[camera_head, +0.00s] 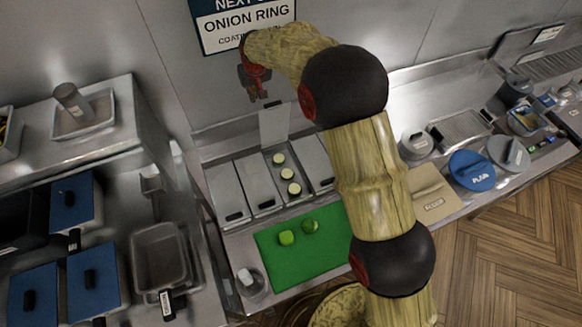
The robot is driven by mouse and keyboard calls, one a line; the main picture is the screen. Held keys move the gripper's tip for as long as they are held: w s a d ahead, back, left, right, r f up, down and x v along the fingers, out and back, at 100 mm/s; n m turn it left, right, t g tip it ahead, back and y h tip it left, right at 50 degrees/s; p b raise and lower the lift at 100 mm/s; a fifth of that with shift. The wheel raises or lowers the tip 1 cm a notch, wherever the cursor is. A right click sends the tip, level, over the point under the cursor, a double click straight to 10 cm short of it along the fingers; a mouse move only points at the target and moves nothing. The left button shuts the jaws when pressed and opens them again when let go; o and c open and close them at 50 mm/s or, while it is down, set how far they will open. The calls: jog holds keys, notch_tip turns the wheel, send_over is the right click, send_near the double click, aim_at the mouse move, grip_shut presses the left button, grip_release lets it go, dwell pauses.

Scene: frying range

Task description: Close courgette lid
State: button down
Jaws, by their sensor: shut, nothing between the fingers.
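The courgette lid (273,126) stands open and upright at the back of a row of metal bins. Its bin (301,203) is uncovered, and several pale green-edged courgette slices (287,174) lie in it. My gripper (258,92) is shut and empty. In the picture it appears above and slightly left of the raised lid, apart from it, with its tips pointing down. How far it is from the lid in depth I cannot tell. My arm hides part of the counter to the right of the bins.
Closed lids (226,192) cover the bins on both sides. A sign (243,22) hangs on the wall. Blue-lidded containers (91,278) stand left, and round lidded tubs (471,169) stand right.

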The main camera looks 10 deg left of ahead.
notch_tip(320, 180, up, 11)
jog(key=p, duration=0.5)
jog(key=shift+w+a, duration=0.2)
jog(key=shift+w, duration=0.15)
jog(key=shift+f, duration=0.15)
dwell(1.0)
